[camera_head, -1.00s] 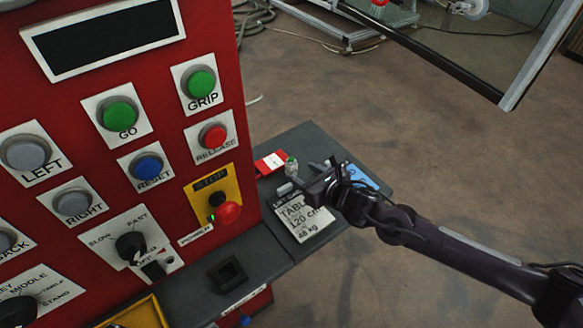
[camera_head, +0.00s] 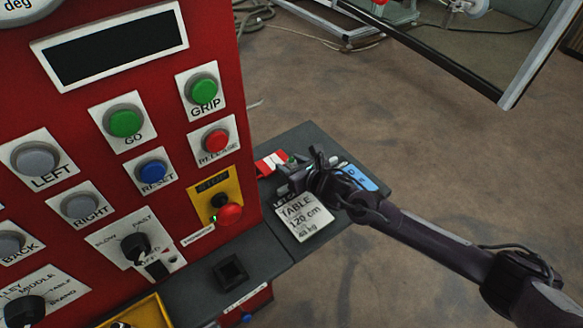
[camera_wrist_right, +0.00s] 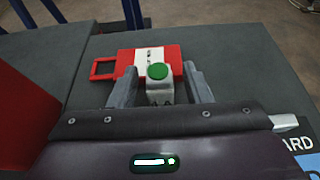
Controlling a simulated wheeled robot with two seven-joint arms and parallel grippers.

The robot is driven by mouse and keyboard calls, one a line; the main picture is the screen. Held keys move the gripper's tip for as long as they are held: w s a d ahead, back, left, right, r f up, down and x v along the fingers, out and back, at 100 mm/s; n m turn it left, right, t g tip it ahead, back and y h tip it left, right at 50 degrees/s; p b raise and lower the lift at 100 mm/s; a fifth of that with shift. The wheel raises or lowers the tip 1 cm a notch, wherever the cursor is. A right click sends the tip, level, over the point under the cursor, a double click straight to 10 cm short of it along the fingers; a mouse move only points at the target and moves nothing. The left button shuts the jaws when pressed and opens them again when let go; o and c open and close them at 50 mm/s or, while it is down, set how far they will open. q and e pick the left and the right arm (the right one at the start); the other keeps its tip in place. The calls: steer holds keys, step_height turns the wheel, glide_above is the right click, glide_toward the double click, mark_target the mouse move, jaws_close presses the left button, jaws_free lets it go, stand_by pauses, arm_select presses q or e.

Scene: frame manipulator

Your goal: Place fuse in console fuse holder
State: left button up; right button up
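A small whitish piece with a green top (camera_wrist_right: 158,82), which looks like the fuse, stands upright on the grey shelf in the right wrist view. My right gripper (camera_wrist_right: 160,92) is open, with one finger on each side of it and a visible gap at both sides. In the head view my right gripper (camera_head: 292,178) is over the shelf and mostly hides this piece. A black square socket (camera_head: 231,271), possibly the fuse holder, sits on the grey ledge below the red console; it looks empty. My left gripper is out of view.
The red console (camera_head: 110,80) with buttons and knobs rises at the left. A red and white tag (camera_wrist_right: 150,62) lies behind the green-topped piece. A white "TABLE 120 cm" card (camera_head: 303,217) and a blue card (camera_head: 358,178) lie on the shelf (camera_head: 310,136).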

jaws_close()
steer(key=shift+r, duration=0.1)
